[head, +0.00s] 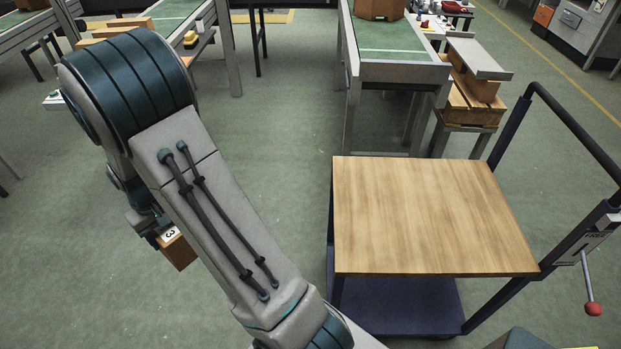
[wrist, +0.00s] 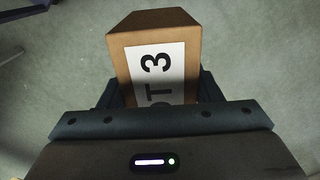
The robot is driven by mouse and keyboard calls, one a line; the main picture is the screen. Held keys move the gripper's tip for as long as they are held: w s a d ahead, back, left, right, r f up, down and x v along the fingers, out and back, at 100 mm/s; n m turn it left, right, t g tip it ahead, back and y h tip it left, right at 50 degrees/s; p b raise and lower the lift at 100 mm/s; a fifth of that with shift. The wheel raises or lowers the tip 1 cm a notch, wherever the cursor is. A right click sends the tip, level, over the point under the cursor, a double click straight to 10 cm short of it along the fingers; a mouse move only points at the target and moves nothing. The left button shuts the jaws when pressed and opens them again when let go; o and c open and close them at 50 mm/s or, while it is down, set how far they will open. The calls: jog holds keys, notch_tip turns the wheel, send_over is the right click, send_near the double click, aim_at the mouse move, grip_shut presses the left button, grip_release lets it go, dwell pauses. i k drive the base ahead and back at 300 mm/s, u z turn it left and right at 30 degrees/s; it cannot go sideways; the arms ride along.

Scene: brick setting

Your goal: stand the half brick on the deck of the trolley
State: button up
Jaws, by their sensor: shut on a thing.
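The half brick (head: 178,252) is a brown block with a white label that reads "T 3" in the wrist view. My gripper (head: 157,232) is shut on it and holds it in the air over the green floor, left of the trolley. In the wrist view the half brick (wrist: 150,40) sits between the jaws (wrist: 160,92). In the head view my arm hides part of the gripper. The trolley's wooden deck (head: 430,215) is bare, at the right of the head view, well apart from the half brick.
The trolley has a dark push handle (head: 575,130) on its right and a lever with a red knob (head: 592,308). A green-topped table (head: 400,50) and a stand with a wooden crate (head: 470,105) are behind it. Open floor (head: 285,140) lies between my arm and the trolley.

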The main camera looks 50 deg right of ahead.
aim_at(433, 233)
jog(key=i, duration=2.3)
jog(key=z, duration=4.7)
jog(key=i, duration=1)
jog(key=z, duration=0.05)
